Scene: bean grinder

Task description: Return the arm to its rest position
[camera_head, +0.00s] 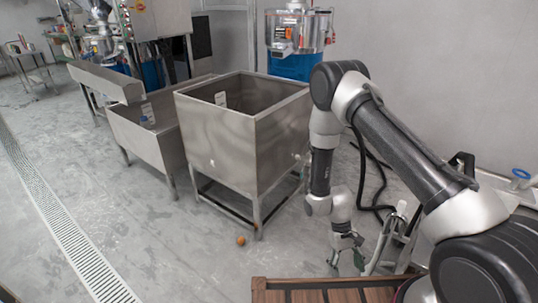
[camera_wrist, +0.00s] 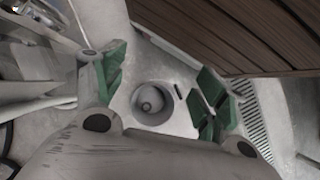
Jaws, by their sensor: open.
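My arm reaches in from the lower right of the head view, bends at a high elbow and hangs down. My gripper (camera_head: 346,259) points downward at the far edge of a brown slatted surface. In the wrist view my gripper (camera_wrist: 156,95) shows two green-padded fingers spread wide apart. Nothing is held between them. Below the gap is a pale surface with a round recess (camera_wrist: 152,102) in it. How far the fingertips are from that surface is hard to tell.
A brown slatted surface (camera_head: 325,294) lies at the bottom, also in the wrist view (camera_wrist: 235,35). A square steel tank (camera_head: 225,139) and a lower steel trough (camera_head: 142,129) stand left of my arm. A small orange object (camera_head: 240,241) lies on the floor. Open floor (camera_head: 130,215) is at left.

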